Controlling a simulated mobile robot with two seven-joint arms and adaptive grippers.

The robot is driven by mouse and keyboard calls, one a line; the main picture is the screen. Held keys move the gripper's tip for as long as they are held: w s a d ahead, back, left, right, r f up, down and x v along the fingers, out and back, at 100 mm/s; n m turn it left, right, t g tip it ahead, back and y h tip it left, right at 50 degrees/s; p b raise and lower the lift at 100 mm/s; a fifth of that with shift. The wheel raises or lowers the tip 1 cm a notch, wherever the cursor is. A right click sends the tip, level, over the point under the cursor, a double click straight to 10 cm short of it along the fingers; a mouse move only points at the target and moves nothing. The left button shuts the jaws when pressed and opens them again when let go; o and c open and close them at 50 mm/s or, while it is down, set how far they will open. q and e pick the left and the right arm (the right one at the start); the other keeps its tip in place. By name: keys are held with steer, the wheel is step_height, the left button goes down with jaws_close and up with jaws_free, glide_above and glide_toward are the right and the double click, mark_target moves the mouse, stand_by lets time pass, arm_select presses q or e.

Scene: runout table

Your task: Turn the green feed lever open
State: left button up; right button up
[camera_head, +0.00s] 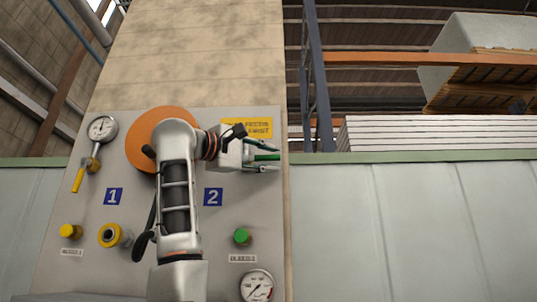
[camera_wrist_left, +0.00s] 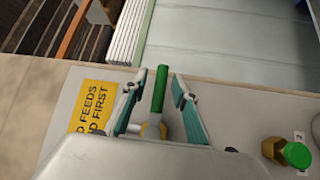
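The green feed lever (camera_wrist_left: 159,88) has a straight green handle on a brass-coloured fitting (camera_wrist_left: 153,130). In the head view the lever (camera_head: 266,157) lies about level, pointing right, on the upper right of the panel. My left gripper (camera_head: 273,157) is around the handle with its teal fingers apart. In the wrist view my left gripper (camera_wrist_left: 159,80) has one finger on each side of the handle, with a visible gap on both sides. The fitting is mostly hidden by my gripper in the head view. My right gripper is not in view.
The pale panel (camera_head: 120,240) carries a yellow lever (camera_head: 78,180), an orange disc (camera_head: 139,141), gauges, and a yellow sign (camera_head: 258,124) just above the gripper. A green knob (camera_head: 242,236) sits lower down. Right of the panel is a plain pale wall (camera_head: 400,230).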

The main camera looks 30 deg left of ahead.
arm_select(q)
steer(key=shift+w, duration=0.1)
jaws_close()
